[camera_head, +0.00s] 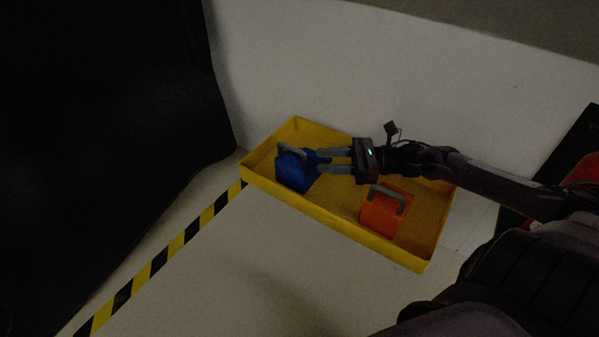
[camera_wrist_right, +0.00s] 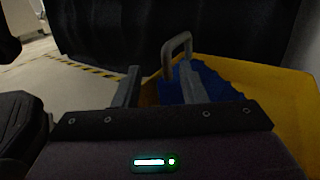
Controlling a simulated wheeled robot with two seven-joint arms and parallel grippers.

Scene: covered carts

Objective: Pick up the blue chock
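The blue chock (camera_head: 293,176), with a grey handle, sits in the far left end of the yellow tray (camera_head: 345,225). My right gripper (camera_head: 320,160) reaches in from the right, its two fingers apart and pointing at the chock. The fingertips are close to the chock's right side; I cannot tell whether they touch it. In the right wrist view the blue chock (camera_wrist_right: 205,82) lies beyond the fingers, with its handle between and partly behind them. Nothing is held. My left gripper is not in view.
An orange chock (camera_head: 382,213) with a grey handle sits in the same tray, below my right gripper. A pale wall (camera_head: 400,70) stands behind the tray. A dark cover (camera_head: 100,130) hangs at left, with black-yellow floor tape (camera_head: 160,258) beside it.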

